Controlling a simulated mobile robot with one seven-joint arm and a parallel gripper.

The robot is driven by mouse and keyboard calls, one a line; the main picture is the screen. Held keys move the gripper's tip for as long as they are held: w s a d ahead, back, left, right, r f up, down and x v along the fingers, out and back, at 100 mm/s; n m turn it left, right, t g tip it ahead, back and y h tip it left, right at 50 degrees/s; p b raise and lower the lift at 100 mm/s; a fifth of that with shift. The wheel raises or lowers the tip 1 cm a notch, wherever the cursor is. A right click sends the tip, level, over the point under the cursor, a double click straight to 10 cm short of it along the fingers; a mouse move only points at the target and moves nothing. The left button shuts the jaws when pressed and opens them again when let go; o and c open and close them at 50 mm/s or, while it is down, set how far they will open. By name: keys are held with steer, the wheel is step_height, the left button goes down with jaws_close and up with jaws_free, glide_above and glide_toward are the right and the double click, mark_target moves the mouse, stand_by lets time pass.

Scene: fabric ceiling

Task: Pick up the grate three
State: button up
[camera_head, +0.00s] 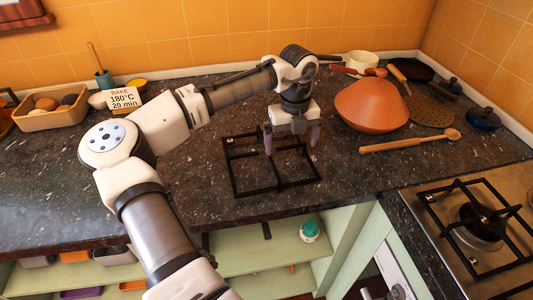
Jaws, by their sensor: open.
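A black metal grate (272,190) lies flat on the dark speckled countertop, in the middle of the view. It is a square frame with cross bars. A small pale mark (230,140) shows near its far left corner, too small to read. My gripper (291,143) points down over the far side of this grate, with its two fingers apart and nothing seen between them. I cannot tell whether the fingertips touch the bars. Another black grate (486,228) sits on the gas stove at the right, with small pale marks on it.
A terracotta cone-shaped lid (371,106) stands just right of my gripper. A wooden spoon (410,141) lies in front of it. Pans crowd the back right. Open green shelves (262,256) are below the counter edge.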

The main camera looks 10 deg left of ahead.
steer(key=shift+c, duration=0.4)
steer(key=c, duration=1.3)
steer(key=shift+r, duration=0.15)
